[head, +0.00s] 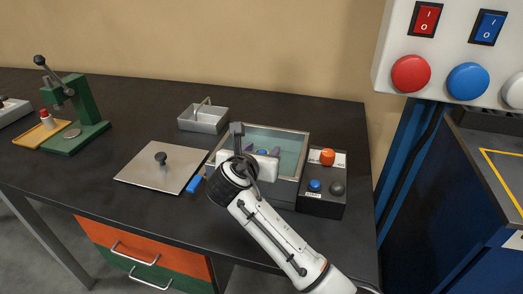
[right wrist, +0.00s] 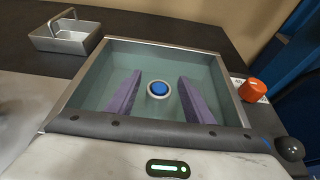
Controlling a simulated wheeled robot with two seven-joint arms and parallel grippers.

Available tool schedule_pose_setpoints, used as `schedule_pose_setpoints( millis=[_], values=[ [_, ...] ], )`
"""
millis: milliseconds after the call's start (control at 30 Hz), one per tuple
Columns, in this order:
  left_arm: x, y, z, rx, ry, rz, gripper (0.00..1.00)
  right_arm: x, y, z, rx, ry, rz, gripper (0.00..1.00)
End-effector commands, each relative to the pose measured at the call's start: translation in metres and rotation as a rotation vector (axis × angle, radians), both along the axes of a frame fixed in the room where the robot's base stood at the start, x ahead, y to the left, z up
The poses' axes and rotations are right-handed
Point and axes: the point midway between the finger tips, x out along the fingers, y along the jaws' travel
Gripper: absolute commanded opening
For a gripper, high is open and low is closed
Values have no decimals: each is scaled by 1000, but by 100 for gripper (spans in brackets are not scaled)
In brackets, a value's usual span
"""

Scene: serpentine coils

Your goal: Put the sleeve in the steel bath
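The steel bath (head: 302,158) is an open rectangular tank of greenish liquid at the middle right of the bench. It also fills much of the right wrist view (right wrist: 222,62). A small round piece with a blue top and pale rim, which looks like the sleeve (right wrist: 158,89), is inside the bath's outline; its depth is unclear. It shows small in the head view (head: 262,152). My right gripper (right wrist: 158,90) is over the bath, its two purple fingers apart, one each side of the blue-topped piece, with gaps between. My left gripper is out of view.
A flat steel lid (head: 140,173) with a dark knob lies left of the bath. A small steel basket (head: 205,120) stands behind it. A control box (head: 321,198) with an orange knob adjoins the bath's right. A green press (head: 88,110) stands far left.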

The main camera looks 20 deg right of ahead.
Motion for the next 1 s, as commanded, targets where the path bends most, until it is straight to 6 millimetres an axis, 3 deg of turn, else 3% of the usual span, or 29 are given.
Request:
schedule_pose_setpoints(
  millis=[267,700,1000],
  values=[
    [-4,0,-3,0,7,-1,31,-4,3,4,1,-1,1,47],
    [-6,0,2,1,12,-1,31,-70,47,37,4,0,2,47],
    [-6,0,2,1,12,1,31,-92,61,48,1,-1,0,47]
  ],
)
